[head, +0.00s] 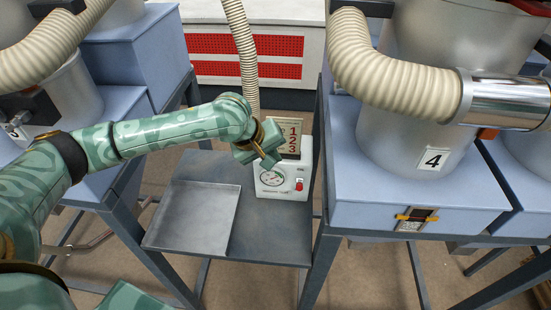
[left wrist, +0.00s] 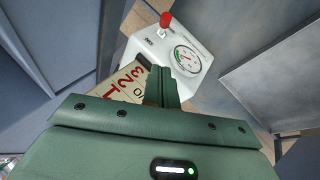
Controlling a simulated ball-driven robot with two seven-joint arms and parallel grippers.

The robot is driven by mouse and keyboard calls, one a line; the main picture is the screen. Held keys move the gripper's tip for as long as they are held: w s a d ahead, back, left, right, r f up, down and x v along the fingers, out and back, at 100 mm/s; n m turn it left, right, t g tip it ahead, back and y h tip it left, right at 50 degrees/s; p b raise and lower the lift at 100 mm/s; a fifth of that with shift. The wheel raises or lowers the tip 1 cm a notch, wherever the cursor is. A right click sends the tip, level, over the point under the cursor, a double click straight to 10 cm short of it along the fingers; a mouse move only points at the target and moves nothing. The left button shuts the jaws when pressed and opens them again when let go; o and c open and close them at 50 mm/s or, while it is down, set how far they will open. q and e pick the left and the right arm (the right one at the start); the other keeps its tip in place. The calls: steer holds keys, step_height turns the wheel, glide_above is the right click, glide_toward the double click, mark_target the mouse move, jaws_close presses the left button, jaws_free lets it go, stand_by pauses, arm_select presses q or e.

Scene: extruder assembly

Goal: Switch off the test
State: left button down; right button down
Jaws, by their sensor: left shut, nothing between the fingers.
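The white test box (head: 270,190) stands on the grey metal table between the machines, with a round gauge (head: 272,175) and a red switch (head: 299,184) on its front. The left wrist view also shows the box (left wrist: 145,45), its gauge (left wrist: 187,58) and the red switch (left wrist: 165,19) sticking out from its face. My left gripper (head: 270,160) is shut and empty, over the upper front of the box, left of the switch. Its closed fingers (left wrist: 158,88) point at the box in the left wrist view, apart from the switch. My right gripper is not in view.
A card with red digits 1, 2, 3 (head: 291,133) stands behind my gripper. An empty grey tray (head: 190,215) lies left of the box. Blue machine stands (head: 355,222) flank the table. A ribbed hose (head: 240,45) hangs behind the box.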

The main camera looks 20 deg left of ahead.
mark_target(299, 185)
arm_select(q)
steer(key=w+d+f, duration=0.1)
steer(key=d+f, duration=0.1)
steer(key=f, duration=0.2)
steer(key=w+d+f+b, duration=0.1)
steer(key=d+f, duration=0.1)
steer(key=f, duration=0.3)
steer(key=shift+w+d, duration=0.15)
steer(key=shift+d, duration=0.15)
